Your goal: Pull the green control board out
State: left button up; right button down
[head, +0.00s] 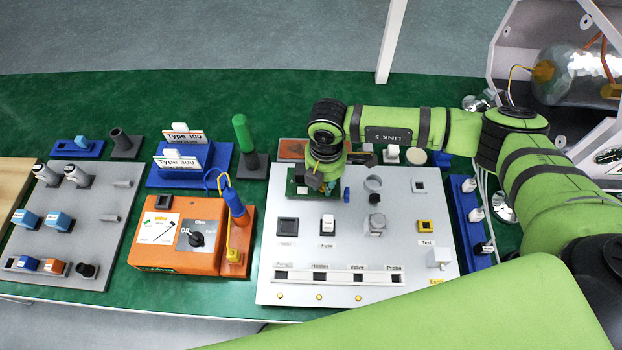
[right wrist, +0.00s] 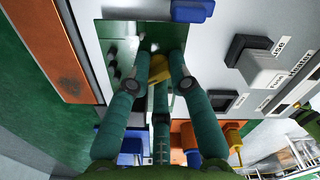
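The green control board (head: 300,187) lies in the upper left part of the grey panel (head: 300,207). My right gripper (head: 326,184) is over the board's right part, pointing down, and its arm hides some of the board. In the right wrist view the board (right wrist: 118,50) shows as a dark green plate with small dark parts. There the teal fingers of my right gripper (right wrist: 160,62) converge around a small yellow piece (right wrist: 159,69) on the board. I cannot tell whether they grip it or only surround it. My left gripper is not in view.
The panel also carries a black square socket (head: 287,227), a white fuse switch (head: 327,224) and a grey knob (head: 376,222). A small blue part (head: 347,195) is close right of the gripper. An orange meter (head: 170,235) stands left of the panel.

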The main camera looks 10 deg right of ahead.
jog(key=shift+a+r, duration=0.1)
jog(key=shift+r, duration=0.05)
jog(key=shift+r+p, duration=0.4)
jog(key=shift+r, duration=0.05)
dwell(0.3)
jog(key=shift+r+p, duration=0.45)
jog(key=shift+r, duration=0.05)
dwell(0.6)
jog(key=shift+r+p, duration=1.1)
jog(key=shift+r, duration=0.35)
jog(key=shift+r+p, duration=1.15)
jog(key=shift+r, duration=0.4)
